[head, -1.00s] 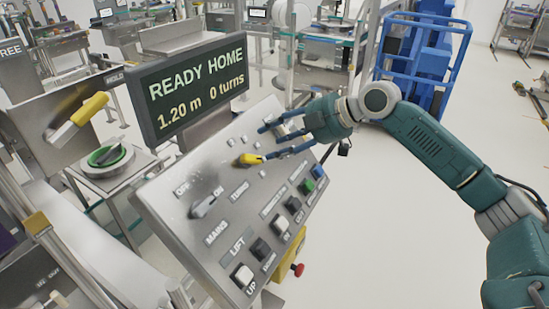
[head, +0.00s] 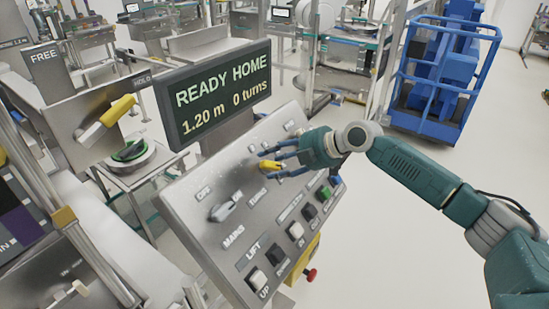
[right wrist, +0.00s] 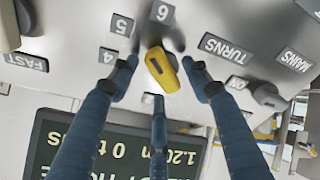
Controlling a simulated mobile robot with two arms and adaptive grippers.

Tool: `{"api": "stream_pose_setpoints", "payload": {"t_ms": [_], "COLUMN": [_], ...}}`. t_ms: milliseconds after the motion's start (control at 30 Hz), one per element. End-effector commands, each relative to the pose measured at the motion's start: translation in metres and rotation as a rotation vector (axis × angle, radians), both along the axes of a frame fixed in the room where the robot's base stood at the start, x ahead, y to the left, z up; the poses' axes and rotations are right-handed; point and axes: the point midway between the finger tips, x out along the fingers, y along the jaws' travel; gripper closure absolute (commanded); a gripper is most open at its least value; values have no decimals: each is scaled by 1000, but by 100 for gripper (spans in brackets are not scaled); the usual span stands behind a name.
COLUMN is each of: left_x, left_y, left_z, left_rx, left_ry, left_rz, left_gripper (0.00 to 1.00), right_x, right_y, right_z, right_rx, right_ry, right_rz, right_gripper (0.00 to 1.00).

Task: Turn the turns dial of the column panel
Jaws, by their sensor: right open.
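The column panel (head: 185,205) is a tilted grey plate with labels, buttons and knobs. Its turns dial is a yellow knob (head: 270,165), also seen in the right wrist view (right wrist: 161,69) among the number labels 4, 5 and 6 and the TURNS label. My right gripper (head: 276,162) is at the dial, its blue fingers spread. In the right wrist view its fingertips (right wrist: 160,75) stand around the knob with gaps visible at the sides. The display (head: 222,92) reads READY HOME, 1.20 m, 0 turns. My left gripper is not in view.
A grey mains switch (head: 228,206) sits left of the dial. Lift buttons (head: 257,280) and coloured buttons (head: 323,193) line the lower panel. A red knob (head: 310,275) is below it. A yellow-handled lever (head: 112,115) is at left, a blue cage (head: 440,75) behind. The floor at right is clear.

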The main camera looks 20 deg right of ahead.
Motion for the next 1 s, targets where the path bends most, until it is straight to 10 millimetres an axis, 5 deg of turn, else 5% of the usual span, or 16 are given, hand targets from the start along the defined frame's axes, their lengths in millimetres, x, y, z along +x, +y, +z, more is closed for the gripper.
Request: {"api": "stream_pose_setpoints", "payload": {"t_ms": [300,567,1000], "left_x": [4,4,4], "left_y": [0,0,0], "left_z": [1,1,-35], "left_rx": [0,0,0], "left_ry": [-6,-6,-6], "left_rz": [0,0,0], "left_gripper": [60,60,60], "right_x": [2,2,2], "right_y": [2,2,4], "right_z": [-3,-2,-4], "right_rx": [-1,-1,-102], "right_ry": [0,0,-83], "right_rz": [-1,-1,111], "right_gripper": [52,97,98]}}
